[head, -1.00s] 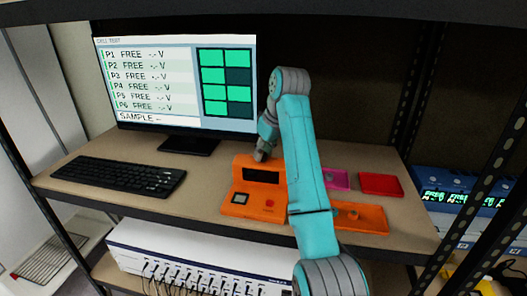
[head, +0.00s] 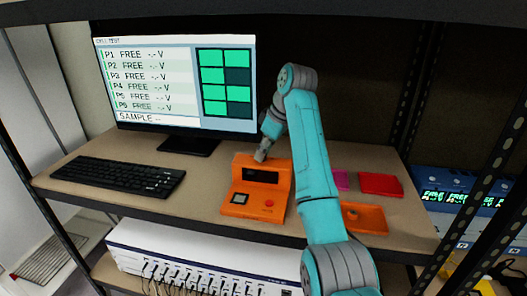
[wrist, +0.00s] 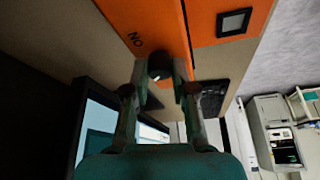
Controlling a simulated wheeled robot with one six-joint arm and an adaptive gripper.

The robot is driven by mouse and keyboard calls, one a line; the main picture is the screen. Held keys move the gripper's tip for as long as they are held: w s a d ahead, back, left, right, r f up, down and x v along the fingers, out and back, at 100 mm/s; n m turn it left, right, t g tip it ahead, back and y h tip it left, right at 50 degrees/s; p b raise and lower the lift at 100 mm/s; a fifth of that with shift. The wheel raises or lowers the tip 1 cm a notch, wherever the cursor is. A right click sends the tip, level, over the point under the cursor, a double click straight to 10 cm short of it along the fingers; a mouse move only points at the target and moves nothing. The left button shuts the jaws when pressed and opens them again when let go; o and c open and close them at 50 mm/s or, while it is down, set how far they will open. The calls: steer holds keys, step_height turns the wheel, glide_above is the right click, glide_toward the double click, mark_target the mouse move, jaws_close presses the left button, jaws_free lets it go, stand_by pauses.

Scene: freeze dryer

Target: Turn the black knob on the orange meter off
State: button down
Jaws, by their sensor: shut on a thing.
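The orange meter (head: 247,211) stands on the shelf in front of the monitor, with a dark display, a red button and a small dark square on its front. My gripper (head: 260,157) reaches down at the meter's top back edge. The wrist view shows my gripper (wrist: 159,70) shut on the black knob (wrist: 155,66), with a finger on each side of it. The label "ON" is printed on the orange surface (wrist: 160,15) close to the knob. The knob's pointer direction cannot be made out, and the knob is hidden in the head view.
A keyboard (head: 118,178) and a monitor (head: 175,85) are left of the meter. An orange tray (head: 372,226), a red box (head: 380,184) and a pink item (head: 341,180) lie to the right, partly behind my arm. A white multi-channel unit (head: 200,262) sits below.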

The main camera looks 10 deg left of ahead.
steer(key=c, duration=0.9)
jaws_free()
steer(key=shift+c, duration=0.2)
